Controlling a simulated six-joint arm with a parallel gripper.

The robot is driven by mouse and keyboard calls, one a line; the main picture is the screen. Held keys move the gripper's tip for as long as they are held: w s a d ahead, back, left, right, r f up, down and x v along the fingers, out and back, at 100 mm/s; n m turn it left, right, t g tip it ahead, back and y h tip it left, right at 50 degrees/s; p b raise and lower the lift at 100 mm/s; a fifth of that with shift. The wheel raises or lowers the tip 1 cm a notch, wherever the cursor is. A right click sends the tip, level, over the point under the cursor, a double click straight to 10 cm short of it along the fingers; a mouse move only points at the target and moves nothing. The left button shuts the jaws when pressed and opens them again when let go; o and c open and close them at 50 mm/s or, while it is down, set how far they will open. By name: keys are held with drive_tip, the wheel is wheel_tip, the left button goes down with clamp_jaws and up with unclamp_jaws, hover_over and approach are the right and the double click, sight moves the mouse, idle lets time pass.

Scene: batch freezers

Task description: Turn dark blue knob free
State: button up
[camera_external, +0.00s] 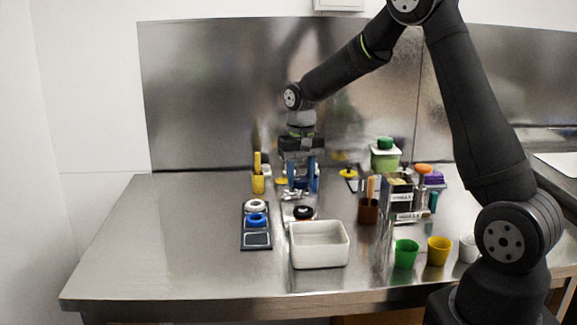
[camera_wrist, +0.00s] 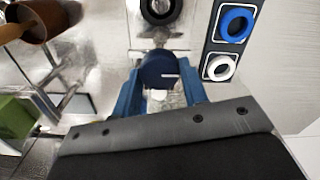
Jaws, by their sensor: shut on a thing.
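The dark blue knob (camera_wrist: 160,70) is a round cap with a white mark line, in the middle of the wrist view. My gripper (camera_wrist: 160,92) has one blue finger on each side of it and is shut on it. In the external view my gripper (camera_external: 302,186) points down at the back of the counter. The knob cannot be made out there behind the fingers. A metal plate lies under and beyond the knob.
A black ring (camera_external: 303,212) sits just in front of my gripper. A dark tray (camera_external: 257,240) with white and blue rings lies to the left. A white bin (camera_external: 319,246) stands in front. Cups, including a green one (camera_external: 405,253), stand to the right. The left counter is clear.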

idle(0.5)
drive_tip(key=o, duration=1)
drive_tip(key=shift+c, duration=0.2)
wheel_tip(320, 180, up, 17)
drive_tip(key=shift+r, duration=0.2)
drive_tip(key=shift+f, duration=0.15)
wheel_tip(320, 180, down, 17)
drive_tip(key=shift+f, duration=0.1)
idle(0.5)
